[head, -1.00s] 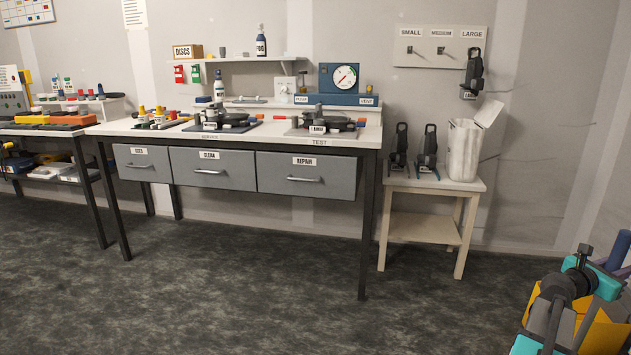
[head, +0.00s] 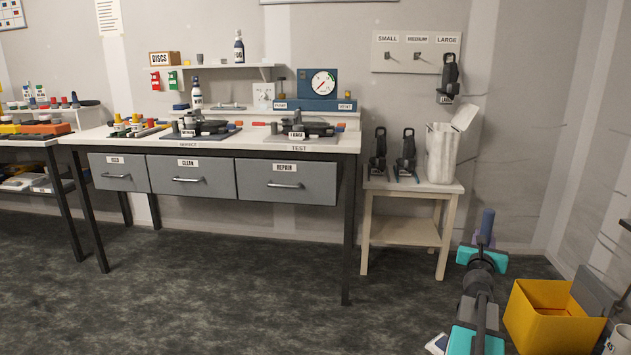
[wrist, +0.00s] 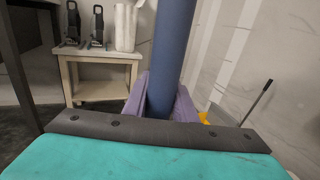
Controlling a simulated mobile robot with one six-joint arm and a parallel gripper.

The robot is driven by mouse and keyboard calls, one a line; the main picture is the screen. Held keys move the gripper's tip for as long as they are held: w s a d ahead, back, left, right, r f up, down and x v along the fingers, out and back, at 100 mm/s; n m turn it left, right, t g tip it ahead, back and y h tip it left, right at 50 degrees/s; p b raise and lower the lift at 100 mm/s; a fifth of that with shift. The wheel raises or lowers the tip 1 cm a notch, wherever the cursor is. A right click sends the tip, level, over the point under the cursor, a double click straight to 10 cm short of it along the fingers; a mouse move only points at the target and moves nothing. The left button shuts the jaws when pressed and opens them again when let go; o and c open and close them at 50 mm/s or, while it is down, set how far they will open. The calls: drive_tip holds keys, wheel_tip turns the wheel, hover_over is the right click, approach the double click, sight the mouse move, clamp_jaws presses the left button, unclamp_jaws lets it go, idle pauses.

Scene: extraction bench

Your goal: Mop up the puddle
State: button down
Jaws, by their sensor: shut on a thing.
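My gripper (head: 484,242) is at the lower right of the head view, in front of the small side table. Its purple fingers are shut on a blue cylinder (head: 487,222) that stands up from them. In the wrist view the blue cylinder (wrist: 174,50) rises out of the top edge between the purple fingers (wrist: 160,100). Its full length and what kind of thing it is cannot be told. No puddle shows in either view; my arm covers part of the floor.
A yellow open box (head: 545,318) stands on the floor right of my arm. The small table (head: 412,187) holds a white bin (head: 441,152). The long workbench (head: 230,142) is left of it. A thin dark stick (wrist: 258,102) leans at right in the wrist view. Floor before the bench is clear.

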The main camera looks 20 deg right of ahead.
drive_tip(key=w+a+f+n+t+y, duration=0.15)
drive_tip(key=w+a+n+y, duration=0.35)
drive_tip(key=a, duration=0.6)
drive_tip(key=w+a+n+t+y, duration=0.25)
drive_tip(key=w+a+y, duration=0.35)
drive_tip(key=a, duration=0.5)
drive_tip(key=w+a+f+n+t+y, duration=0.1)
drive_tip(key=w+a+n+t+y, duration=0.25)
drive_tip(key=w+a, duration=0.55)
drive_tip(key=s+a+n+g+y, duration=0.2)
drive_tip(key=a+y, duration=0.3)
drive_tip(key=a, duration=0.7)
drive_tip(key=s+a+f+n+g+y, duration=0.1)
drive_tip(key=s+a+n+g+y, duration=0.2)
drive_tip(key=a, duration=0.9)
drive_tip(key=s+a+f+n+g+y, duration=0.1)
drive_tip(key=a+n+y, duration=0.4)
drive_tip(key=a, duration=0.7)
drive_tip(key=shift+s+g+y+p, duration=0.45)
drive_tip(key=shift+s+g+y, duration=0.4)
drive_tip(key=shift+s+y, duration=0.15)
drive_tip(key=shift+r+p, duration=0.3)
drive_tip(key=shift+p, duration=0.1)
wheel_tip(320, 180, up, 15)
drive_tip(key=p, duration=2.2)
drive_tip(key=shift+f+n, duration=0.2)
drive_tip(key=shift+n, duration=0.1)
